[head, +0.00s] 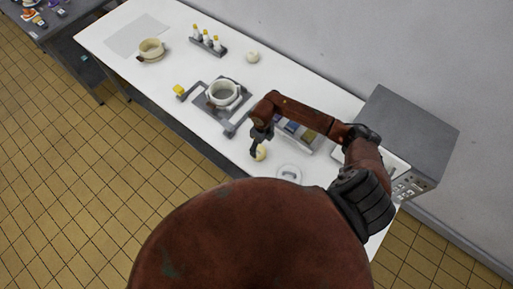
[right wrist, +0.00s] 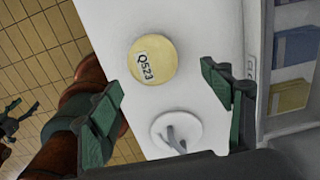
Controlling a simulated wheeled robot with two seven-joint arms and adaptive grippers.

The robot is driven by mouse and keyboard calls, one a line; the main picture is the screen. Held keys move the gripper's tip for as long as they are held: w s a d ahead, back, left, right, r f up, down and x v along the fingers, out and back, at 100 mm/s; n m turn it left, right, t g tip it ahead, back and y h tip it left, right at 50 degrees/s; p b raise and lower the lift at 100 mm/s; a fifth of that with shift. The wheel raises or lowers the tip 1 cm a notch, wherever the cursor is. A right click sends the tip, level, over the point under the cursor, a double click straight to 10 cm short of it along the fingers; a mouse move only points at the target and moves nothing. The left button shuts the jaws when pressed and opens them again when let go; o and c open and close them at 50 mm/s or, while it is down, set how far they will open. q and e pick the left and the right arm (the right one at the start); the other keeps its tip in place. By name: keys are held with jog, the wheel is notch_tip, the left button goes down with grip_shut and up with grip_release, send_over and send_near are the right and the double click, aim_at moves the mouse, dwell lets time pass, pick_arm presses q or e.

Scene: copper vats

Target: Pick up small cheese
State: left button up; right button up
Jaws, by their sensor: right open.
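The small cheese (right wrist: 150,62) is a pale yellow disc with a white label reading "Q523", lying on the white counter in the right wrist view. In the head view it shows as a small yellow piece (head: 260,153), partly hidden by my right gripper (head: 255,148). In the right wrist view my right gripper (right wrist: 170,105) has its two dark green fingers spread wide and nothing between them. The cheese lies beyond the fingertips, apart from them.
A white round lid with a handle (head: 289,174) lies near the cheese. A tray with blue and yellow packs (head: 310,135) is behind my right arm. A pot (head: 223,93) on a grey stand, a bottle rack (head: 208,42), a pale round item (head: 252,57) and a grey oven (head: 410,130) stand around.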

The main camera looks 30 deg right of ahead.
aim_at(259, 150)
jog(key=shift+a+f, duration=0.1)
jog(key=shift+f, duration=0.35)
jog(key=shift+w+a+f+p, duration=0.2)
jog(key=shift+f+p, duration=0.1)
jog(key=shift+f, duration=0.25)
jog(key=shift+w+a+f+p, duration=0.1)
jog(key=shift+a+f+p, duration=0.15)
jog(key=shift+f, duration=0.3)
jog(key=shift+f+p, duration=0.3)
jog(key=shift+f, duration=1.35)
pick_arm(q)
jog(key=shift+w+r, duration=0.3)
jog(key=shift+r, duration=0.2)
jog(key=shift+w+r, duration=0.25)
jog(key=shift+r, duration=0.2)
jog(key=shift+s, duration=0.1)
pick_arm(e)
jog(key=shift+c, duration=0.7)
jog(key=c, duration=1.3)
pick_arm(q)
jog(key=shift+s, duration=0.4)
jog(key=shift+w, duration=0.1)
pick_arm(e)
jog(key=shift+r, duration=0.15)
